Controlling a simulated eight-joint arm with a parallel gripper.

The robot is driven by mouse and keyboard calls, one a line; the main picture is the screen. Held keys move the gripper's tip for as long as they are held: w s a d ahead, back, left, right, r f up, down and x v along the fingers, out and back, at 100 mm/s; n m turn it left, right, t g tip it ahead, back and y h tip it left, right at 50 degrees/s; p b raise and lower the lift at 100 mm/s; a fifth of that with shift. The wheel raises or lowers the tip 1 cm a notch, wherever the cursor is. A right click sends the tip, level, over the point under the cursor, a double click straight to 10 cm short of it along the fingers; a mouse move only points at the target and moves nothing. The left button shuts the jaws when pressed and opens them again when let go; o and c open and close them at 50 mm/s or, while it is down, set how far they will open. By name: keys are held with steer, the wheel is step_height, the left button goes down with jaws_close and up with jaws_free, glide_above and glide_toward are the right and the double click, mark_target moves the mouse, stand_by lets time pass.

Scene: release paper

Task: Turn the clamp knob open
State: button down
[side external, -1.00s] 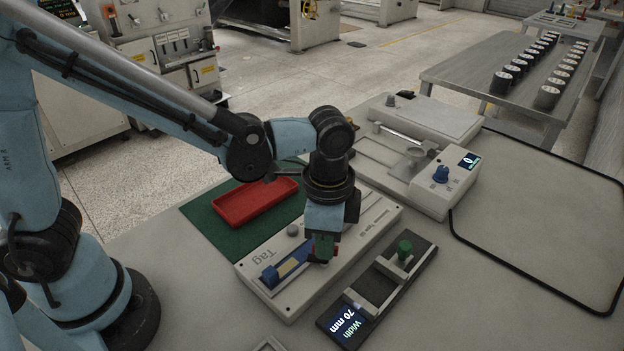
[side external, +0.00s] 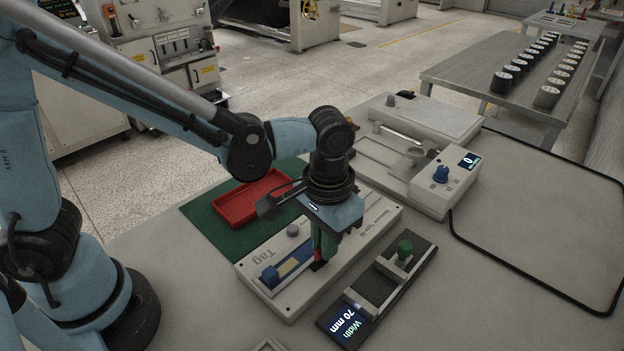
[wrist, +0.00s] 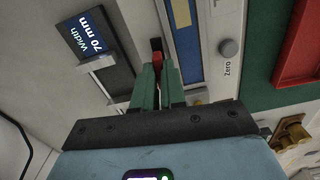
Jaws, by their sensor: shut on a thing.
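My gripper (side external: 322,250) points down over the right side of the long beige device marked "Tag" (side external: 254,274). Its green fingers are shut on a small red knob (side external: 319,265), most of which they hide in the side view. In the wrist view the red knob (wrist: 157,60) sits between the fingertips (wrist: 157,74), with a dark slot beyond it. I take it for the clamp knob; its exact turn angle cannot be read. A blue and tan strip (side external: 288,269) lies on the device, left of my fingers.
A grey "Zero" knob (side external: 293,230) stands on the same device. The width gauge reading 70 mm (side external: 346,318), with a green knob (side external: 404,248), lies close on the right. A red tray (side external: 237,208) on a green mat (side external: 200,215) is behind.

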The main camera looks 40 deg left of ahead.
steer(key=shift+n, duration=0.6)
steer(key=c, duration=1.2)
jaws_free()
steer(key=shift+r, duration=0.1)
step_height(320, 180, up, 12)
